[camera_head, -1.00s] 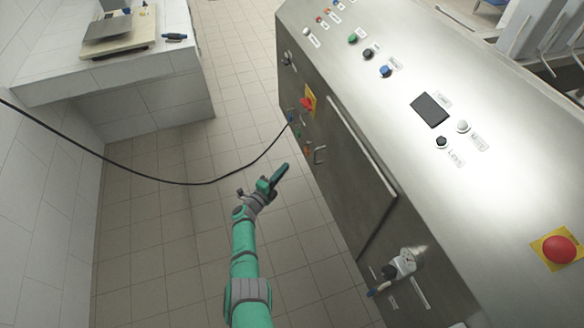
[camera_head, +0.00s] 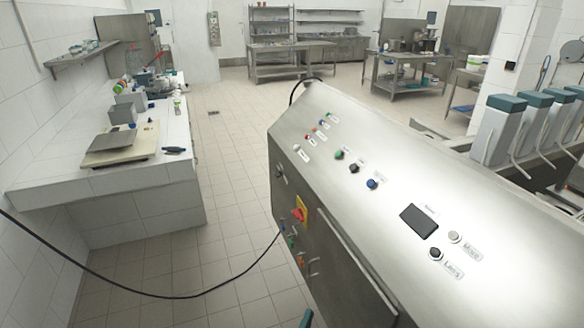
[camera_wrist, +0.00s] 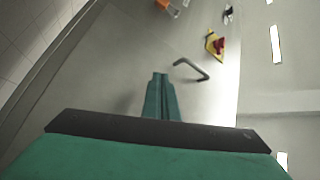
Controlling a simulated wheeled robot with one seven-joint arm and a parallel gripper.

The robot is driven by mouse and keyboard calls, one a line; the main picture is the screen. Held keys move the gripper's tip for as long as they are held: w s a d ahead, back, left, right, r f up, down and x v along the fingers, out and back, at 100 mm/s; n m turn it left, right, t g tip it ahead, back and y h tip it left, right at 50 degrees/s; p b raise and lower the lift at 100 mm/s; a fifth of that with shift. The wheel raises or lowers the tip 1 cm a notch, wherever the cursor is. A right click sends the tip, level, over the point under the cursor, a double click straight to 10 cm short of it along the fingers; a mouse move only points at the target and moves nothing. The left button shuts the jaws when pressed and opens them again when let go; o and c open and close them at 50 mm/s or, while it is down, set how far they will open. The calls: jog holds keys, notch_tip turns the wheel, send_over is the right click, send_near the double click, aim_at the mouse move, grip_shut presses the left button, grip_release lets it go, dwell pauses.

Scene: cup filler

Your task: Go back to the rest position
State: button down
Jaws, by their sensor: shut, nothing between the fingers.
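My gripper (camera_wrist: 161,98) shows in the wrist view with its two green fingers together and nothing between them. It points at the steel side of the cup filler machine, near a bent dark handle (camera_wrist: 192,68). I cannot tell the exact gap to the panel. In the head view only a small green piece of my arm shows at the bottom edge. The steel machine (camera_head: 345,190) fills the right side, with buttons, a small dark screen (camera_head: 419,221) and a red switch on a yellow plate (camera_head: 300,212).
A black cable (camera_head: 150,296) hangs from the left wall to the machine's side. A white tiled counter (camera_head: 110,184) with a scale stands at the left. Tiled floor (camera_head: 233,170) between them is clear. Steel tables stand at the back.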

jog(key=s+d+r+n+y, duration=0.15)
jog(key=s+n, duration=0.25)
jog(key=s, duration=0.5)
jog(key=s+r+n+y, duration=0.1)
jog(key=s+n+y, duration=0.15)
jog(key=s, duration=0.65)
jog(key=s+r+n+y, duration=0.1)
jog(key=s+n+y, duration=0.1)
jog(key=s+n, duration=0.5)
jog(key=s+a+r+n+g, duration=0.1)
jog(key=s+a+r, duration=0.2)
jog(key=s+r, duration=0.6)
jog(key=s+a+r+n+g+y, duration=0.1)
jog(key=s+a+r, duration=0.3)
jog(key=s+r, duration=0.5)
jog(key=shift+s+r+n+g, duration=0.15)
jog(key=shift+s+n+g, duration=0.45)
jog(key=shift+s, duration=1.35)
